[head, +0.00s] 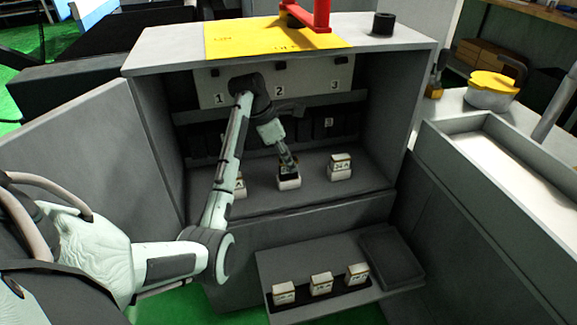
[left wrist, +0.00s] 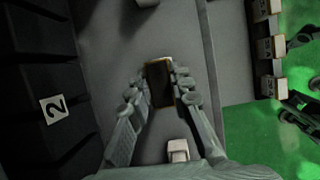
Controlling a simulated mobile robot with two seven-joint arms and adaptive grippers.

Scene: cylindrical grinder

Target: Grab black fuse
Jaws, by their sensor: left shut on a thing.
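The black fuse (left wrist: 159,83) shows in the left wrist view as a dark block with a thin brownish rim, between the two fingers of my left gripper (left wrist: 160,88). In the head view my left gripper (head: 289,163) reaches down into the open cabinet and is shut on this fuse (head: 289,181), the middle one of three on the cabinet floor. Its dark top and white lower part show there. I cannot tell whether it still touches the floor. My right gripper is in neither view.
Another fuse (head: 340,167) stands to the right on the cabinet floor (head: 315,187); one to the left (head: 240,188) is partly hidden by my arm. Several slots numbered along the cabinet's back. A lower tray (head: 330,252) holds three white fuses (head: 321,283). The cabinet door (head: 95,135) stands open.

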